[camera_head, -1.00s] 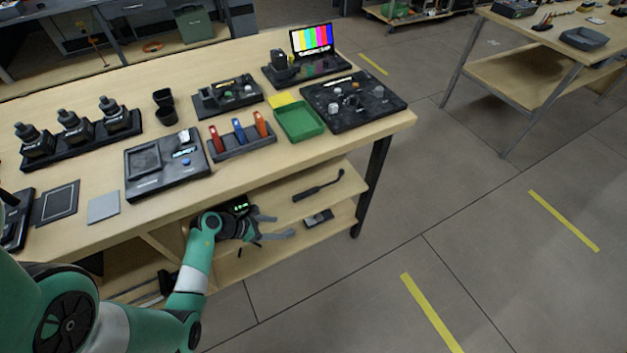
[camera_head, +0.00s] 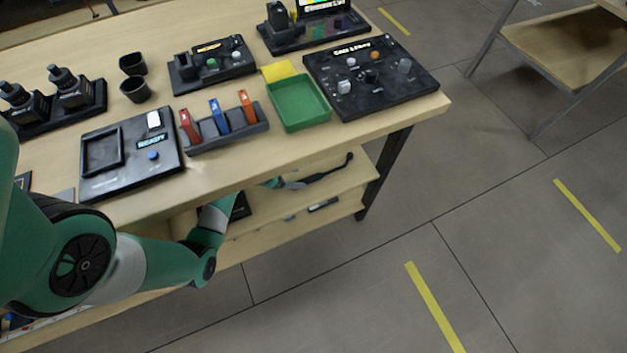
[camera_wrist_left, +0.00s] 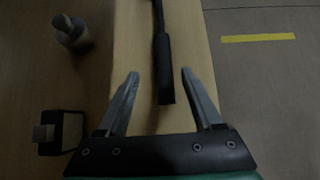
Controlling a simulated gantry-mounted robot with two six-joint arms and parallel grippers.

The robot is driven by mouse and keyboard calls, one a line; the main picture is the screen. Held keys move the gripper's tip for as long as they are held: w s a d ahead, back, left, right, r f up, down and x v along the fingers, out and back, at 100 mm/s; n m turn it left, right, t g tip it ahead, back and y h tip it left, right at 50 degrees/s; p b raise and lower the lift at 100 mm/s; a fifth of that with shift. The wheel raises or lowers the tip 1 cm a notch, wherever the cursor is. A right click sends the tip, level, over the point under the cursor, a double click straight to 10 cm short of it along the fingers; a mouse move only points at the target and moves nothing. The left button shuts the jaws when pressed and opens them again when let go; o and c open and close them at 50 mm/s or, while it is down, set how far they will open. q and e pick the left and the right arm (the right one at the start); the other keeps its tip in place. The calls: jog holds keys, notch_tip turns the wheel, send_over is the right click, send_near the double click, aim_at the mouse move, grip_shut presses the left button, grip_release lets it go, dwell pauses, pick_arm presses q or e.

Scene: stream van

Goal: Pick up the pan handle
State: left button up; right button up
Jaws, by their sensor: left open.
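The pan handle (camera_head: 338,167) is a dark, slim bar with a thicker grip, lying on the upper shelf under the workbench. In the left wrist view its thick grip end (camera_wrist_left: 165,68) points toward my gripper, and its thin part runs away from it. My left gripper (camera_wrist_left: 160,73) is open, with one finger on each side of the grip end. The grip sits nearer the right finger and I see no clear contact. In the head view my left gripper (camera_head: 294,183) is partly hidden by the bench edge. My right gripper is not in view.
The bench top (camera_head: 225,170) overhangs the shelf. In the left wrist view a bottle-like object (camera_wrist_left: 72,33) and a dark box (camera_wrist_left: 61,131) stand left of the gripper. A green tray (camera_head: 298,103) is on the bench. Open floor (camera_head: 350,270) lies in front.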

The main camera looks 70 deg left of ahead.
aim_at(310, 178)
pick_arm(q)
jog(key=shift+d+f, duration=0.1)
jog(key=b+x, duration=0.2)
jog(key=x, duration=0.1)
jog(key=b+x, duration=0.1)
jog(key=b, duration=0.1)
jog(key=shift+w+d, duration=0.2)
jog(key=shift+w, duration=0.65)
grip_shut()
